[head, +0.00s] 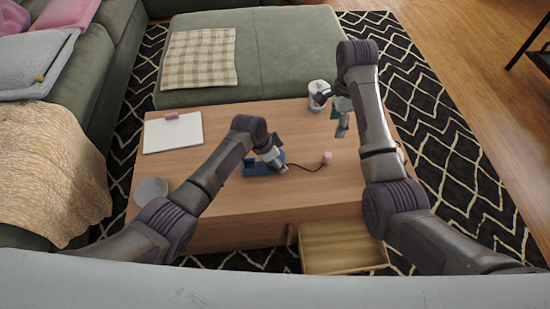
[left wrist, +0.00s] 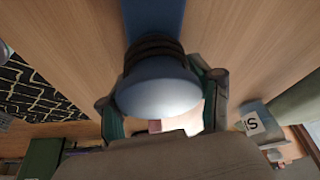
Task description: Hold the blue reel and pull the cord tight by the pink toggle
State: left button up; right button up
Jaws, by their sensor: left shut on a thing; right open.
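The blue reel (head: 253,169) is on the wooden table, with its blue base flat on the top. My left gripper (head: 276,163) is shut on it. In the left wrist view the reel's rounded blue top (left wrist: 158,85) sits between the two fingers, with dark cord wound below it. The dark cord (head: 300,166) runs loosely curved from the reel to the right. It ends at the pink toggle (head: 326,157), which rests on the table. My right gripper (head: 333,114) is open and empty, above the table, behind the toggle.
A white board (head: 172,135) lies at the table's back left, and a grey round dish (head: 151,189) at the front left. An open drawer (head: 342,246) sticks out at the front. The tabletop around the toggle is clear.

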jog(key=shift+r, duration=0.3)
pick_arm(q)
jog(key=o, duration=1.3)
jog(key=shift+c, duration=0.2)
